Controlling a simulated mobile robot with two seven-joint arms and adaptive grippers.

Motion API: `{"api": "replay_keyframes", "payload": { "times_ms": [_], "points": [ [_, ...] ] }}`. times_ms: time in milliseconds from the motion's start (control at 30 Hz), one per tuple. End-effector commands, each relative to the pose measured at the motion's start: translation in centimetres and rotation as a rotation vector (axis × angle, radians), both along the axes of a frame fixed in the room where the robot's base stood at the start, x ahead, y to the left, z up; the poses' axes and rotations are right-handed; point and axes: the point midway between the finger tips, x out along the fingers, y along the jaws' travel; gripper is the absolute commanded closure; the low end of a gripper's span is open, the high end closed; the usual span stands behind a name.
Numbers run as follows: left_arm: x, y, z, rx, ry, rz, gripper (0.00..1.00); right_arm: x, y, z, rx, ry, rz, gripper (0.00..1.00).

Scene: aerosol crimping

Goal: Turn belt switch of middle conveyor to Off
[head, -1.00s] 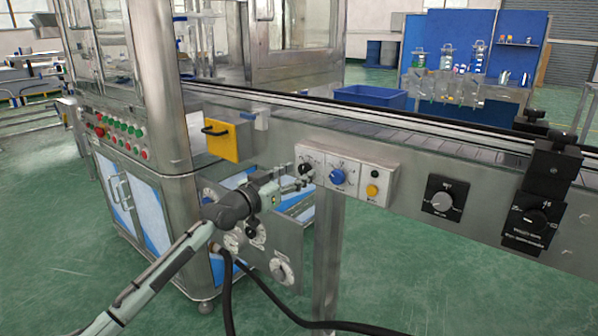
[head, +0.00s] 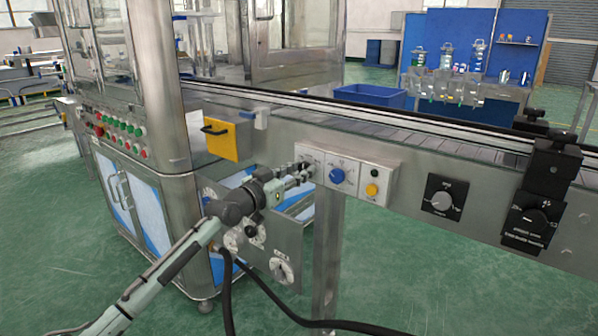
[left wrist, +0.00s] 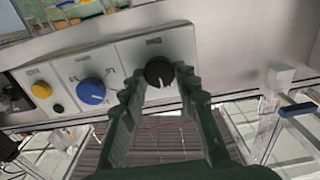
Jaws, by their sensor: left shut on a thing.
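The switch panel (head: 374,168) is a light box on the side of the conveyor (head: 470,198). It carries a black knob (left wrist: 159,72), a blue knob (head: 337,176) and a yellow button (head: 372,190). My left gripper (head: 301,170) is at the panel's left end, over the black knob. In the left wrist view, the fingers (left wrist: 158,88) sit on both sides of the black knob and are shut on it. The knob's white mark points down toward the gripper. The labels are too small to read. In the head view the gripper mostly hides this knob. My right gripper is not in view.
A grey dial on a black plate (head: 442,201) and a black control block (head: 535,215) are on the conveyor side to the right. A yellow box (head: 230,140) juts out above left. Dark hoses (head: 270,312) hang below. The floor in front is clear.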

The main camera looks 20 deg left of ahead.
Motion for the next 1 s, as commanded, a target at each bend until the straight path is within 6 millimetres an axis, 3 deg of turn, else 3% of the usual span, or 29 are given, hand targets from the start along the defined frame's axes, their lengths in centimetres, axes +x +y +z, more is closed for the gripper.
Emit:
{"api": "replay_keyframes", "payload": {
  "times_ms": [267,700,1000],
  "points": [
    [0.0,0.1,0.1,-0.092,0.033,0.001,0.99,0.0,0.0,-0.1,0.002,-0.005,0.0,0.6],
    [0.1,0.2,0.1,-0.443,0.16,0.001,0.99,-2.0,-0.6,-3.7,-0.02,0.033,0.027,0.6],
    [0.1,0.2,-0.1,-0.663,0.24,0.001,0.99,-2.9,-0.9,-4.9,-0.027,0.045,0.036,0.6]
  ]
}}
